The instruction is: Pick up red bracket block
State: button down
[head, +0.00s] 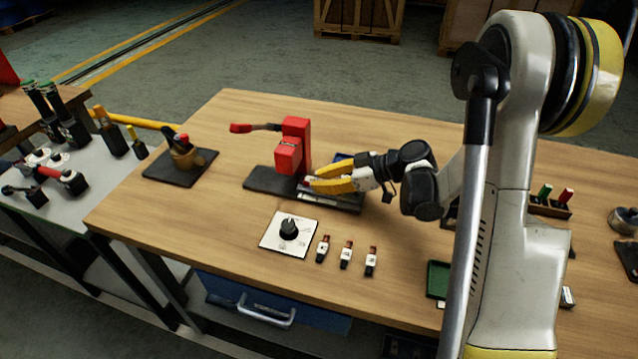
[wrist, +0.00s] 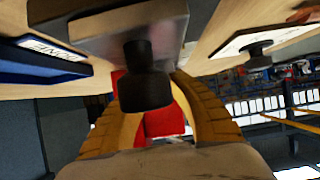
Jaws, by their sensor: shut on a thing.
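My gripper (head: 316,180), with yellow fingers, reaches in from the right over the workbench, low beside the upright red press-like device (head: 293,145).
A white dial plate (head: 271,242) and several small red-topped switches (head: 346,254) lie in front. A dark mat with a brass-coloured part (head: 186,154) is to the left. A blue tray edge (wrist: 40,66) shows in the wrist view. Bare wood (head: 215,205) lies between.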

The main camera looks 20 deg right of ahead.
jog(key=shift+r, duration=0.1)
notch_tip(320, 180, up, 5)
jog(key=p, duration=0.2)
jog(key=shift+s+f+p, duration=0.1)
jog(key=shift+f+p, duration=0.1)
jog(key=shift+p, duration=0.2)
jog(key=s+a+r+p, duration=0.2)
jog(key=s+r+p, duration=0.3)
jog(key=s, duration=0.6)
jog(key=w+d+r+m+t+h+b, duration=0.1)
jog(key=w+d+r+m+t+h, duration=0.1)
jog(key=w+r+m+t+h, duration=0.2)
jog(key=w+r+m+h, duration=0.2)
jog(key=w+r+m, duration=0.1)
jog(key=w, duration=0.1)
jog(key=shift+w+d+m+t+h, duration=0.15)
jog(key=shift+w+m+t+h, duration=0.15)
jog(key=shift+w+m+t, duration=0.1)
jog(key=shift+d+r, duration=0.1)
